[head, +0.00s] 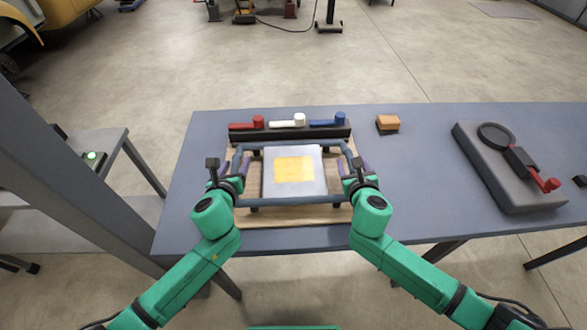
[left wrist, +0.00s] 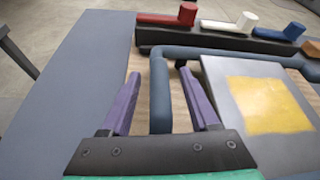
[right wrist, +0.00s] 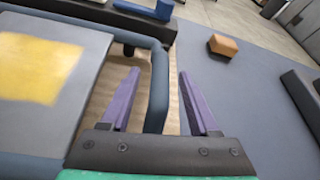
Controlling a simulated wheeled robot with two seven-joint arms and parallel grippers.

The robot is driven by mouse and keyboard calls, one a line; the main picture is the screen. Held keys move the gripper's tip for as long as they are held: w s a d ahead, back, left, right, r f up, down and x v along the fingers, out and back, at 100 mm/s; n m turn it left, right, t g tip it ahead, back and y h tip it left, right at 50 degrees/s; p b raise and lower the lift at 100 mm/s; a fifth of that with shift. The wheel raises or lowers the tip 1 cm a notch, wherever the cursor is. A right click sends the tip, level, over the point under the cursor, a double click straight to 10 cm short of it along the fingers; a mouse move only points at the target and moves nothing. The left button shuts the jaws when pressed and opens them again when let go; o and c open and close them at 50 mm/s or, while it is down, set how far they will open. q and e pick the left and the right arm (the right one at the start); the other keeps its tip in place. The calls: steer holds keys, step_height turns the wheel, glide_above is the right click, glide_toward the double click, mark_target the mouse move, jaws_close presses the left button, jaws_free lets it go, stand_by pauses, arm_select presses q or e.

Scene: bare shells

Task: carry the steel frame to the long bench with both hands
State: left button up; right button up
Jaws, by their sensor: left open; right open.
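The steel frame (head: 300,202), a blue-grey tube rectangle, lies around a light grey panel (head: 312,182) with a yellow square, over a wooden board (head: 290,216) on a blue-grey table. My left gripper (head: 234,167) is open at the frame's left side. In the left wrist view the side bar (left wrist: 160,95) runs between its purple fingers, with gaps. My right gripper (head: 356,167) is open at the right side. In the right wrist view the other side bar (right wrist: 159,90) stands between its fingers. I cannot tell which surface is the long bench.
A dark rack (head: 290,134) with red, white and blue handled pieces stands just behind the frame. An orange-brown block (head: 387,123) and a grey pad (head: 485,165) with a ring tool lie right on the table (head: 420,205). A smaller bench (head: 60,168) with a green light stands left.

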arm_select(q)
jaws_close()
arm_select(e)
jaws_close()
steer(key=shift+d, duration=0.1)
stand_by(1.1)
